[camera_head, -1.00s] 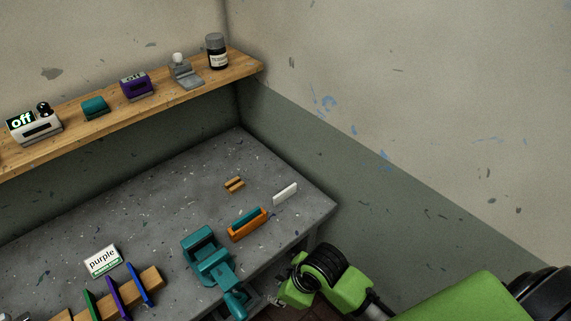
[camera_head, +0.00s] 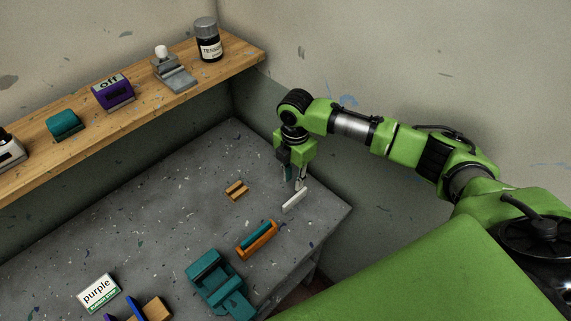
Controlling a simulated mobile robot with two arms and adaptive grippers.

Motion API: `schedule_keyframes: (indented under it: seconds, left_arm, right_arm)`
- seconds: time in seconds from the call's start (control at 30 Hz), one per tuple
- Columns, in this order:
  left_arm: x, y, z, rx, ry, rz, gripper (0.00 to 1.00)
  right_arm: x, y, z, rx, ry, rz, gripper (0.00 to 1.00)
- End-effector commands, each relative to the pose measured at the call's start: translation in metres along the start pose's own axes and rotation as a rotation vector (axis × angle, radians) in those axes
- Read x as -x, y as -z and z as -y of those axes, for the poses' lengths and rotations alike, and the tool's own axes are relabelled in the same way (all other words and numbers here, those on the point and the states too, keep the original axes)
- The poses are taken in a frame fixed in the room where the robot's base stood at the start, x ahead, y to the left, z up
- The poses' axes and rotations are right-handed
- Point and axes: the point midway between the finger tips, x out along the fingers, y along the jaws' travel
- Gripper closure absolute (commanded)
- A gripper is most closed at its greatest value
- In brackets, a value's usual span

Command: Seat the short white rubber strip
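The short white rubber strip (camera_head: 293,201) lies on the grey table near its right edge. My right gripper (camera_head: 294,181) points down just above the strip, its two fingers apart. One fingertip comes very close to the strip; I cannot tell whether it touches. An orange holder (camera_head: 262,245) with a teal strip (camera_head: 258,234) in it stands nearer the front, to the left of the white strip. My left gripper is not in view.
A teal clamp-like fixture (camera_head: 212,284) stands at the front edge. A small orange slotted block (camera_head: 236,190) lies behind the holder. A "purple" sign (camera_head: 98,293) is at the lower left. A wooden shelf (camera_head: 135,108) along the back wall bears several items, including a dark jar (camera_head: 208,42).

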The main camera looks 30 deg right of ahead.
Motion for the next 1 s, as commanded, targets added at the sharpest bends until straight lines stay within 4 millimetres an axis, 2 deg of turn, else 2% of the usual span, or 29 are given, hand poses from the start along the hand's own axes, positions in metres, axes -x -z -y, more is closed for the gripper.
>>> schedule_keyframes:
  seconds: [0.07,0.13,0.37,0.43,0.57,0.73,0.87,0.97,1.0]
  left_arm:
    - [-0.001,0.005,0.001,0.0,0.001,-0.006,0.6]
    - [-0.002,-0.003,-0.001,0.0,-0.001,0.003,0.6]
    - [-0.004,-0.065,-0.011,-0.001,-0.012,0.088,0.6]
    - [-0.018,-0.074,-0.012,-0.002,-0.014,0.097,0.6]
    - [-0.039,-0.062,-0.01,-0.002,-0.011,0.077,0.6]
    - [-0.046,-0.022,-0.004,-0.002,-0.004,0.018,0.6]
    - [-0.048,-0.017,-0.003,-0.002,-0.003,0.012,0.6]
    - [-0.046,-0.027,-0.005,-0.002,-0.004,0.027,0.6]
    - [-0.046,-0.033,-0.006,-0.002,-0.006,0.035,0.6]
  right_arm:
    - [-0.002,-0.001,0.001,0.001,0.003,0.0,0.78]
    - [-0.005,-0.001,0.001,0.001,0.002,0.0,0.78]
    - [-0.027,-0.001,0.001,0.0,0.002,0.0,0.78]
    - [-0.042,-0.001,0.0,0.0,0.0,0.001,0.78]
    - [-0.06,-0.001,0.0,0.001,-0.001,0.001,0.78]
    - [-0.074,-0.001,0.0,-0.001,0.0,0.0,0.78]
    - [-0.079,-0.001,0.0,0.0,0.0,0.0,0.78]
    - [-0.078,-0.001,0.0,0.0,-0.001,0.0,0.99]
    - [-0.078,-0.001,0.0,0.0,-0.001,0.0,1.0]
